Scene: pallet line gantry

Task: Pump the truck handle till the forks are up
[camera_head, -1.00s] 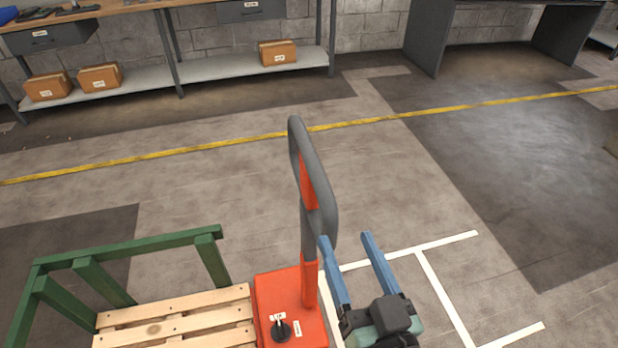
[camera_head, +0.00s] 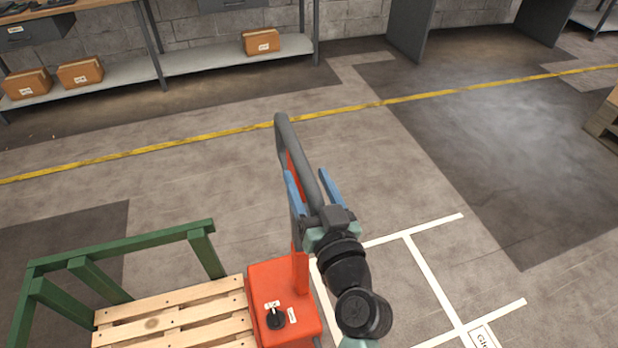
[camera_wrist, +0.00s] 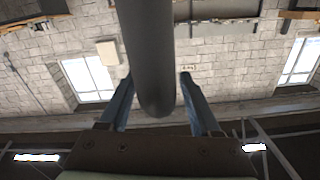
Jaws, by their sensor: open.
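The truck handle (camera_head: 288,142) is a dark grey loop on an orange stem, standing up from the orange truck body (camera_head: 262,280). In the wrist view, the handle's grey bar (camera_wrist: 148,50) runs down between the two blue fingers. My gripper (camera_head: 308,171) is open, with one finger on each side of the bar. In the wrist view, my gripper (camera_wrist: 157,78) shows gaps beside the bar; I cannot tell if either finger touches it. My wrist hides part of the stem. A wooden pallet (camera_head: 170,318) lies left of the truck body, where the forks are hidden.
A black knob (camera_head: 276,318) sits on the truck body. A green frame (camera_head: 120,246) stands around the pallet's far side. White lines mark the floor at right. A shelf with cardboard boxes (camera_head: 80,73) stands at the back. The floor beyond the yellow line (camera_head: 230,131) is largely clear.

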